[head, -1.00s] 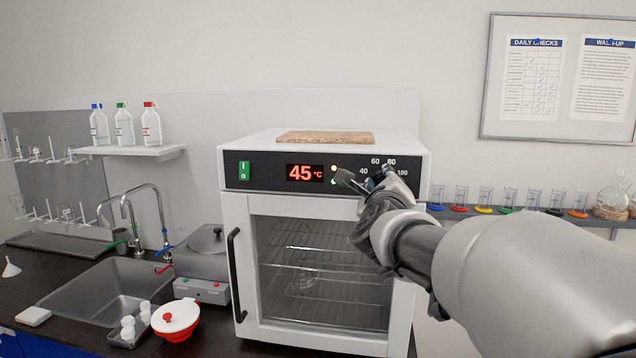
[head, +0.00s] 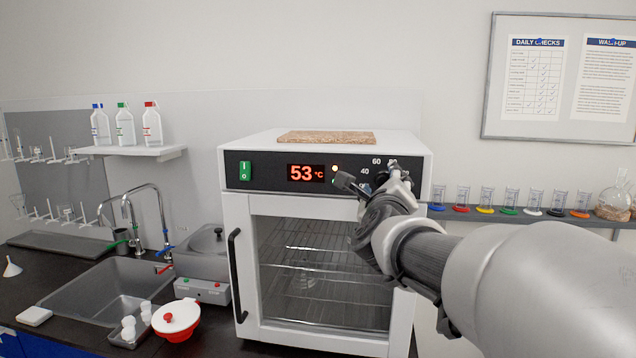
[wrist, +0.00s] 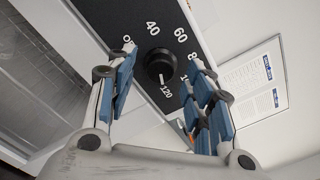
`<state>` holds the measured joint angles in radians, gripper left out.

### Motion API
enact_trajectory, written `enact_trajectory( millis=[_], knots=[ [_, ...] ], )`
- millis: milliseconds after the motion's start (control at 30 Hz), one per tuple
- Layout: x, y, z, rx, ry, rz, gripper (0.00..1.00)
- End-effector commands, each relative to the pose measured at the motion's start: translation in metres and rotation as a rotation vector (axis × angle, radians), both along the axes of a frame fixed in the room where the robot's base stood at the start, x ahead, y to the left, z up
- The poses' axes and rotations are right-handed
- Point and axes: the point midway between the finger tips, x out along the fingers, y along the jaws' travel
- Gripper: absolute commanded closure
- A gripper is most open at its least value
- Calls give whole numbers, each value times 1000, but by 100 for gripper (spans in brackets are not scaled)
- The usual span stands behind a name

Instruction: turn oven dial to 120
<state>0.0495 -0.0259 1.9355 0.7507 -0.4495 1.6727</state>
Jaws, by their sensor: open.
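The white oven (head: 235,205) stands on the counter, and its red display (head: 306,173) reads 53 °C. The black round dial (wrist: 158,62) shows in the wrist view, ringed by white numbers including 40, 60 and 120. A short white mark on its face lies on the side toward 120. My gripper (wrist: 158,74) is open, with one finger to each side of the dial; whether either touches it I cannot tell. In the head view my gripper (head: 370,177) is at the right of the control panel (head: 265,172) and hides the dial and the higher numbers.
A green switch (head: 245,171) is at the panel's left. The glass oven door is shut, with a black handle (head: 236,275). A brown board (head: 326,137) lies on top. A shelf with several coloured-base glasses (head: 485,200) is to the right; a sink (head: 95,290) is left.

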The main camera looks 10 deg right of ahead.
Motion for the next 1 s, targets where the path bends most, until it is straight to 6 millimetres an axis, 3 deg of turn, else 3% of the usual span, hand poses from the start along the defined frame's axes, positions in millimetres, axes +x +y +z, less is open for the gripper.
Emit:
enact_trajectory(
  millis=[300, 500, 1000],
  knots=[
    [-65, 24, 2, 1, -3, 3, 52],
    [-90, 33, 1, 1, -4, 1, 52],
    [-98, 39, -1, -27, 14, 17, 52]
  ],
)
